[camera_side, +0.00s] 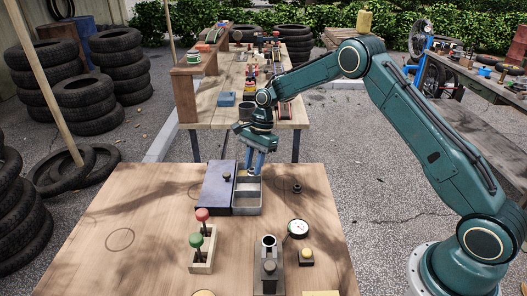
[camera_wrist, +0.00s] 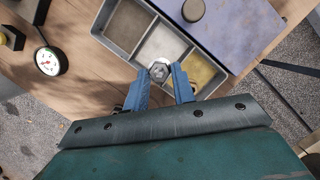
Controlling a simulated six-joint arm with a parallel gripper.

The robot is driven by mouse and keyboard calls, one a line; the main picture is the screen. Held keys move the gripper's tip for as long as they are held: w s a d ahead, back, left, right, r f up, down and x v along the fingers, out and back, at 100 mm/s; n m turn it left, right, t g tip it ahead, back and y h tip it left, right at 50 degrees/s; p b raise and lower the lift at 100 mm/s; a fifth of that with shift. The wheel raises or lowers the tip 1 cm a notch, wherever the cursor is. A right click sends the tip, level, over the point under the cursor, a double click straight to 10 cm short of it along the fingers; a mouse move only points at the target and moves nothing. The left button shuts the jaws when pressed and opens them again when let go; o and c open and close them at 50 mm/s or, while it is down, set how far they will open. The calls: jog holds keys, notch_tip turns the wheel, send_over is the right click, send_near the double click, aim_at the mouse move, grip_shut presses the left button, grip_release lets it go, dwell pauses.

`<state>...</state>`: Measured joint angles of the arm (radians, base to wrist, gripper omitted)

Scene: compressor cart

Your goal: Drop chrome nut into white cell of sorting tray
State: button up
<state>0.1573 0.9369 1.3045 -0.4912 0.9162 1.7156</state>
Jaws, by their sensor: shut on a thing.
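The chrome nut (camera_wrist: 159,72) is a silver hexagonal piece between the blue fingertips of my gripper (camera_wrist: 160,68) in the wrist view. The gripper is shut on it. The grey sorting tray (camera_wrist: 104,14) has a grey-brown cell, a white cell (camera_wrist: 163,42) in the middle and a yellow cell (camera_wrist: 197,70). In the wrist view the nut overlaps the near edge of the white cell; its exact height is hard to tell. In the side view my gripper (camera_side: 255,174) points down over the far part of the tray (camera_side: 247,211), and the nut is not distinguishable there.
A purple-blue lid (camera_side: 214,196) with a dark knob lies along the tray's left side. A small dark nut (camera_side: 297,188) and a dial gauge (camera_side: 298,228) lie to the right. Red (camera_side: 202,214) and green (camera_side: 196,240) handles stand nearer. The table's left part is clear.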

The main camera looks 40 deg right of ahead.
jog(key=shift+f, duration=1.2)
jog(key=o, duration=1.1)
jog(key=shift+c, duration=0.2)
jog(key=shift+r, duration=0.1)
jog(key=v, duration=1.3)
jog(key=shift+r, duration=0.3)
jog(key=shift+d, duration=0.1)
